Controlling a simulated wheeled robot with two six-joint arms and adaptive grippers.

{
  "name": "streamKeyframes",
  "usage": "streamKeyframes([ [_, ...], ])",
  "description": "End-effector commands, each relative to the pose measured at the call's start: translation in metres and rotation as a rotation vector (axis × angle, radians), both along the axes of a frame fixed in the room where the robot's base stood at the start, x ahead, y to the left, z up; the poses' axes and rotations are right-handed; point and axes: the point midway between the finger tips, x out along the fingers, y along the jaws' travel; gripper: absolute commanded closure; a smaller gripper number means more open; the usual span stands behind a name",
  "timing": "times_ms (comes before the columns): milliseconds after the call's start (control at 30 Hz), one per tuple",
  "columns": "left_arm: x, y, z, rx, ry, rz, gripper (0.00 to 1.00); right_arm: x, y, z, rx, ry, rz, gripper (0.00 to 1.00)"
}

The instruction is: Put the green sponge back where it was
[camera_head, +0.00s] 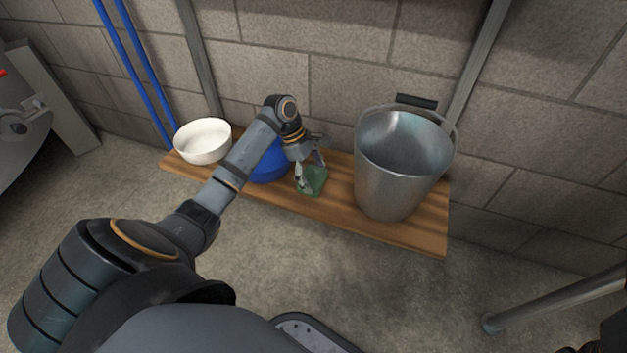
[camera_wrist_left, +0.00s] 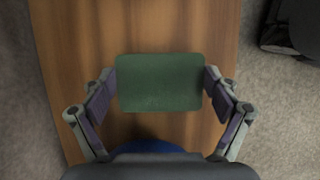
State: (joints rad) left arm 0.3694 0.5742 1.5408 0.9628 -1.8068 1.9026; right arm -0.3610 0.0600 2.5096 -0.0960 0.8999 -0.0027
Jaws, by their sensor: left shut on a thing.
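The green sponge (camera_head: 313,182) is at the wooden shelf (camera_head: 420,230), between a blue object and the metal bucket. My left gripper (camera_head: 311,172) is over it with its fingers on either side. In the left wrist view the sponge (camera_wrist_left: 160,82) is a flat green block, and the left gripper (camera_wrist_left: 160,90) is shut on its two short sides. The shelf's wood (camera_wrist_left: 140,25) lies beneath it. I cannot tell whether the sponge touches the shelf. My right gripper does not show clearly in either view.
A blue bowl-like object (camera_head: 268,168) stands left of the sponge, partly behind my arm. A white bowl (camera_head: 203,142) stands at the shelf's left end. The tall metal bucket (camera_head: 395,170) stands on the right. Stone wall runs behind; blue pipes (camera_head: 135,75) rise at left.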

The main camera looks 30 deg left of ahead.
Motion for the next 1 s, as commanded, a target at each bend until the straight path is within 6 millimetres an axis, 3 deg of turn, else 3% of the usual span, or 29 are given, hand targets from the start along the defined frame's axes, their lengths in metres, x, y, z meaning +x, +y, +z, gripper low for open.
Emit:
streamKeyframes([
  [167, 0.0, 0.0, 0.002, 0.0, 0.001, 0.001, 0.46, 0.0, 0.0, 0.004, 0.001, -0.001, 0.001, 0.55],
  [200, 0.0, 0.0, 0.001, 0.0, 0.001, 0.001, 0.08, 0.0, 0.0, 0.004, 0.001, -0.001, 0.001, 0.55],
  [267, 0.0, 0.0, 0.001, 0.0, 0.001, 0.001, 0.0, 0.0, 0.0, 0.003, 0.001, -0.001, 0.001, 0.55],
  [633, 0.0, 0.0, 0.0, 0.0, 0.0, 0.0, 0.0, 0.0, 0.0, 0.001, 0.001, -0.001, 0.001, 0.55],
  [1000, -0.007, 0.029, 0.081, 0.003, 0.001, 0.002, 0.0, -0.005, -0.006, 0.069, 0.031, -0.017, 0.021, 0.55],
])
